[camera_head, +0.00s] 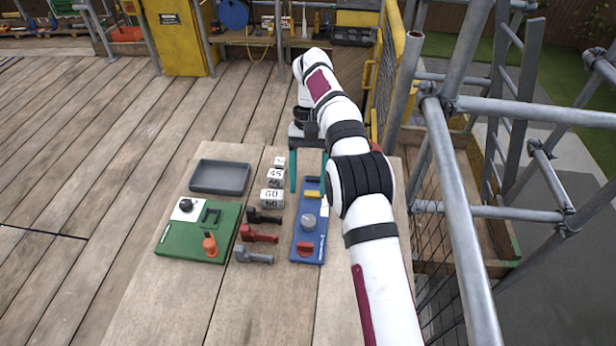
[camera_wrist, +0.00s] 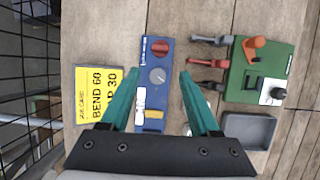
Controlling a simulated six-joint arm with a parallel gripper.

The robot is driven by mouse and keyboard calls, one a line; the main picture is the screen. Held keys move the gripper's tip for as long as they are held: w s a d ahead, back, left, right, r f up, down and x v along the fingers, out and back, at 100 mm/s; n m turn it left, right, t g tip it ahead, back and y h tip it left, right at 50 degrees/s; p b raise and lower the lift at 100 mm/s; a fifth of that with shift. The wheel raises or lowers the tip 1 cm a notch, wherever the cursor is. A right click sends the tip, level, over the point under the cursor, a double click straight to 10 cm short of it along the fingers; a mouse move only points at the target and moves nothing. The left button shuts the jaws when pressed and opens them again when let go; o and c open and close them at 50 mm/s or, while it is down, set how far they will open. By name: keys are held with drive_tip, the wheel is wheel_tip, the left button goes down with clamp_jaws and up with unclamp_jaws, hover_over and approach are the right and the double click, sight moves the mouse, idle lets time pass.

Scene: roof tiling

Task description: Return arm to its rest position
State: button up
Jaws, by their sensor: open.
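My gripper (camera_head: 309,182) hangs over the far part of the workbench (camera_head: 160,310), its two teal fingers apart with nothing seen held. In the wrist view my gripper (camera_wrist: 157,78) is open, and the blue board (camera_wrist: 176,57) shows below and between the fingers. The blue board (camera_head: 308,240) carries a grey knob (camera_head: 309,222), a red piece (camera_head: 305,248) and a yellow piece (camera_head: 312,194). My arm reaches in from the lower right and hides part of the bench's right side.
A green board (camera_head: 180,243), a grey tray (camera_head: 220,177), several numbered blocks (camera_head: 272,198) and black, red and grey handles (camera_head: 254,254) lie left of the blue board. A yellow job card (camera_wrist: 97,92) lies beside it. Scaffold tubes (camera_head: 455,190) stand on the right. The bench's near left is clear.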

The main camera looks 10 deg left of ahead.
drive_tip(key=shift+w+r, duration=0.2)
drive_tip(key=shift+r, duration=0.25)
drive_tip(key=shift+r, duration=0.1)
drive_tip(key=s+d+r+m+t, duration=0.2)
drive_tip(key=s+d+r, duration=0.7)
drive_tip(key=s+r, duration=0.25)
drive_tip(key=s+d+f+m+t+y, duration=0.1)
drive_tip(key=s+f+m, duration=0.1)
drive_tip(key=s, duration=0.8)
drive_tip(key=s+d+f+m+t, duration=0.1)
drive_tip(key=s+f, duration=0.4)
drive_tip(key=s, duration=0.5)
drive_tip(key=shift+s+d+m+y, duration=0.4)
drive_tip(key=shift+d, duration=0.4)
